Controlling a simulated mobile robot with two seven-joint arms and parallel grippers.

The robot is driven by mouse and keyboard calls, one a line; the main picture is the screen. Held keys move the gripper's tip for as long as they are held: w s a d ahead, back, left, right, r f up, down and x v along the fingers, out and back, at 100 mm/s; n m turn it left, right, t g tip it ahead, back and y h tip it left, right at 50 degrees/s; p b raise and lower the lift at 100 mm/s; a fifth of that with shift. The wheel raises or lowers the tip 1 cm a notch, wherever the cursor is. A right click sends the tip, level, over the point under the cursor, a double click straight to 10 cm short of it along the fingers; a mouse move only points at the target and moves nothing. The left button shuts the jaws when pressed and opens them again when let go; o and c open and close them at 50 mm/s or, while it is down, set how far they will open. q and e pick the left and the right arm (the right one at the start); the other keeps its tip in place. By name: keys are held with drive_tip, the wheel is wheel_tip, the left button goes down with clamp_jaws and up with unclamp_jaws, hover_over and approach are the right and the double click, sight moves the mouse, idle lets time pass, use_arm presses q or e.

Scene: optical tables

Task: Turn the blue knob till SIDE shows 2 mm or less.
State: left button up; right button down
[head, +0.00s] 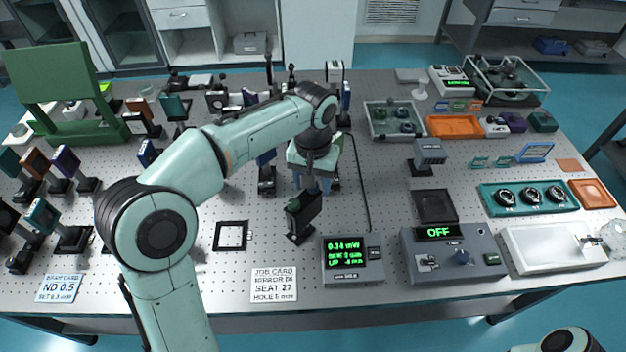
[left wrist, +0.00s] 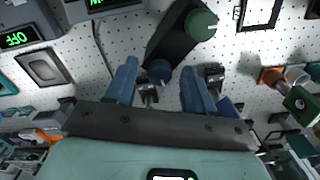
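The dark mirror mount (head: 304,215) stands on the perforated table below my left gripper (head: 312,180). In the left wrist view the mount (left wrist: 178,32) carries a green knob (left wrist: 202,25) and a blue knob (left wrist: 160,71). My left gripper (left wrist: 159,88) has its two blue fingers apart, one on each side of the blue knob, with gaps between; it does not appear to touch it. The readout box (head: 352,260) shows green text, 0.34 on top and smaller SIDE and UP lines; the SIDE number is too small to read surely. My right gripper is out of view.
A black square frame (head: 231,236) and a job card (head: 273,285) lie nearby. Several optical mounts crowd the left; a cable (head: 362,190) runs behind the readout.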

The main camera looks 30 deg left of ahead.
use_arm(q)
drive_tip(key=shift+r, duration=0.1)
wheel_tip(320, 180, up, 13)
drive_tip(key=p, duration=0.3)
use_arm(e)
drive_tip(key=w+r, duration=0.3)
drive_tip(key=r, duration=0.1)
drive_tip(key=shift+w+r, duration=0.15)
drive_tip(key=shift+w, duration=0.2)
